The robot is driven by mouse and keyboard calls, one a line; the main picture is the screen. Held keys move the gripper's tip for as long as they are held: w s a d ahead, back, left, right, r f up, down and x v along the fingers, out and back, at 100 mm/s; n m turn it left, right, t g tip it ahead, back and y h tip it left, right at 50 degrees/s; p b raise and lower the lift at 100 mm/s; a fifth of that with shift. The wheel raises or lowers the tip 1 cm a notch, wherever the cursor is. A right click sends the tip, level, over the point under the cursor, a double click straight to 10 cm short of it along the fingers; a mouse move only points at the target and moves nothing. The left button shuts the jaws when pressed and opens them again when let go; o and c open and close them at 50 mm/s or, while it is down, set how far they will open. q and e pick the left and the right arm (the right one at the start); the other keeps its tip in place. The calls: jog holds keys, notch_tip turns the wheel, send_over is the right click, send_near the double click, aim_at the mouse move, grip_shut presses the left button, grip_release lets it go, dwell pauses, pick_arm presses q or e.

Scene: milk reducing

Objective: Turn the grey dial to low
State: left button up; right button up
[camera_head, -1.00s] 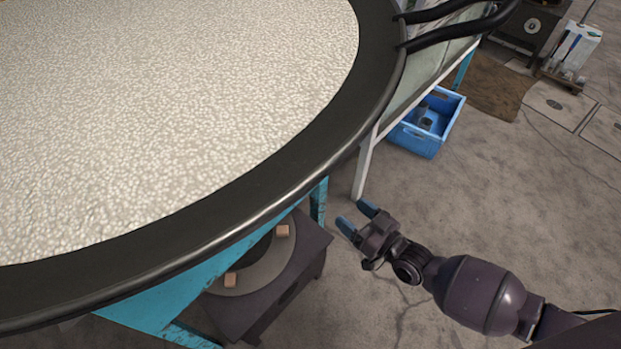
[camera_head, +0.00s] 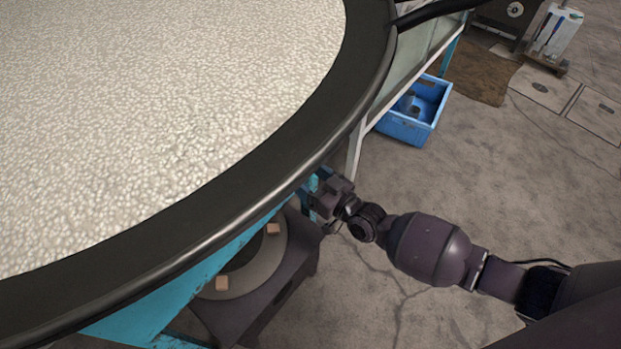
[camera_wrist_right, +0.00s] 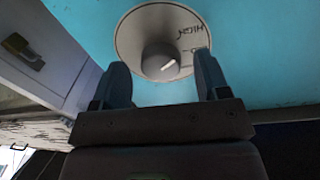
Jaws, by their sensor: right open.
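The grey dial (camera_wrist_right: 158,60) shows in the right wrist view, in the middle of a round grey plate (camera_wrist_right: 140,28) on a turquoise panel. A white mark is on the knob's lower right. My right gripper (camera_wrist_right: 163,74) is open, with one finger at each side of the dial and visible gaps between fingers and knob. In the head view my right gripper (camera_head: 308,190) is at the turquoise frame under the vat's rim; the dial is hidden there. My left gripper is not in view.
The large round vat (camera_head: 240,165) of white bubbly liquid fills the left, its dark rim above my right gripper. A dark burner stand (camera_head: 297,262) is below. A blue crate (camera_head: 407,128) sits on the floor behind. The floor at right is open.

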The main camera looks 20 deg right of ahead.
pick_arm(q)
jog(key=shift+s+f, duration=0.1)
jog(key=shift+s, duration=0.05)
pick_arm(e)
jog(key=c, duration=0.9)
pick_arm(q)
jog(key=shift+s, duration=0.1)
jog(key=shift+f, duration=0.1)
pick_arm(e)
jog(key=shift+m, duration=0.3)
pick_arm(q)
jog(key=b, duration=0.3)
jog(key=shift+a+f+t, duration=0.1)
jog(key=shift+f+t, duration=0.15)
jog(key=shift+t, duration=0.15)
pick_arm(e)
jog(key=m, duration=0.7)
jog(key=m+g, duration=0.1)
jog(key=m, duration=0.6)
jog(key=shift+y, duration=0.3)
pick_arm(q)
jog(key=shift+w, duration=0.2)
pick_arm(e)
jog(key=shift+r+m, duration=0.1)
jog(key=shift+m, duration=0.3)
